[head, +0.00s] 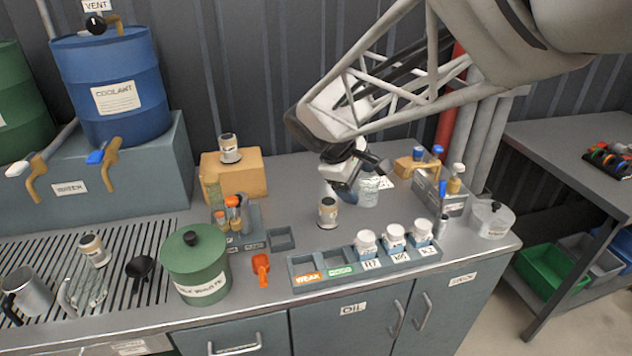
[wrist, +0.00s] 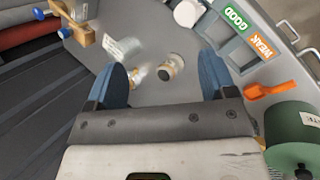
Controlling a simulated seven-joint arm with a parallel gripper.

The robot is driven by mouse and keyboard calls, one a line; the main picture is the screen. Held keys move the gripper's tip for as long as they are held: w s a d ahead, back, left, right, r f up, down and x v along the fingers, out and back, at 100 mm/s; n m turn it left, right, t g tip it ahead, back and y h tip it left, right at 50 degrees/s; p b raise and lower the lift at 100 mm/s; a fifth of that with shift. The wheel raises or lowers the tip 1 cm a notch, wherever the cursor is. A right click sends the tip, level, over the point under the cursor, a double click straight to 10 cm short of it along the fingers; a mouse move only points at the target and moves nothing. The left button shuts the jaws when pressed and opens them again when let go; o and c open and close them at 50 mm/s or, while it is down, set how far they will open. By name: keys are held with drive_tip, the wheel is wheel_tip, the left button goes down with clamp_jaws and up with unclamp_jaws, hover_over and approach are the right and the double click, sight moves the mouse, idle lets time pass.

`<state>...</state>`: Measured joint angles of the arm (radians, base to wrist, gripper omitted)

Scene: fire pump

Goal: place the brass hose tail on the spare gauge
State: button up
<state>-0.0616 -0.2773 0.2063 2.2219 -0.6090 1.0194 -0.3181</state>
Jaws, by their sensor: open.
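I cannot pick out a brass hose tail or a spare gauge with certainty. My gripper (head: 345,188) is open above the bench, pointing down; its two blue fingers stand wide apart in the wrist view (wrist: 163,74). A small cream-topped jar with a dark band (head: 327,212) stands on the bench just left of and below my gripper. It shows between the fingers in the wrist view (wrist: 172,66), with a second small pale item (wrist: 138,76) beside it. A clear beaker with a label (head: 369,190) stands behind my gripper. Nothing is held.
A labelled tray (head: 306,282) with several white-capped bottles (head: 394,237) lies along the front edge. Similar jars stand on a tan block (head: 234,180) and on the grate (head: 94,250).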

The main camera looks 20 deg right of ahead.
drive_tip(key=s+a+m+y, duration=0.2)
drive_tip(key=s+m+y, duration=0.1)
drive_tip(key=s, duration=0.7)
drive_tip(key=s+a+m+t+y, duration=0.1)
drive_tip(key=s+m, duration=0.4)
drive_tip(key=s, duration=0.5)
drive_tip(key=shift+a+r+t+y, duration=0.3)
drive_tip(key=shift+a+y, duration=0.6)
drive_tip(key=shift+a, duration=0.2)
